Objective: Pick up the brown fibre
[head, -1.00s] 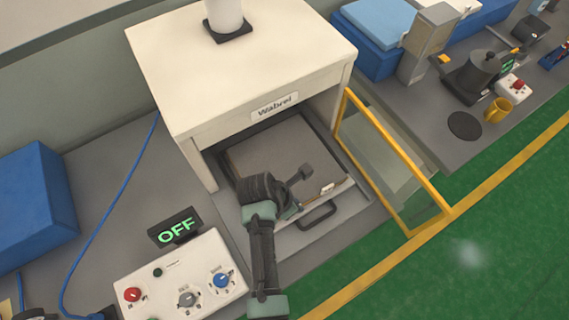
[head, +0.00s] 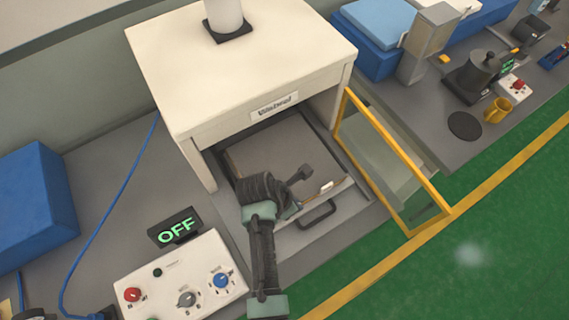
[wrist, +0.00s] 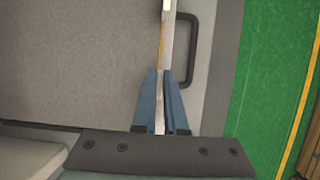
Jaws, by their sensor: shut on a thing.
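A flat grey-brown sheet (head: 275,160) lies in the pulled-out tray of the white machine. It fills the left of the wrist view as a grey surface (wrist: 70,60). My gripper (wrist: 160,75) is at the tray's front edge, its blue fingers shut on a thin pale strip (wrist: 166,30). A narrow brown-orange line runs along the strip's left side. I cannot tell whether the strip is the tray's front lip or the brown fibre's edge. In the head view my wrist hides most of the grip.
The white machine (head: 240,60) stands over the tray. Its yellow-framed door (head: 400,215) is open on the right. A dark handle (head: 318,214) sits at the tray's front. A control box (head: 185,280) and an OFF display (head: 175,230) stand at front left. A yellow mug (head: 497,110) is far right.

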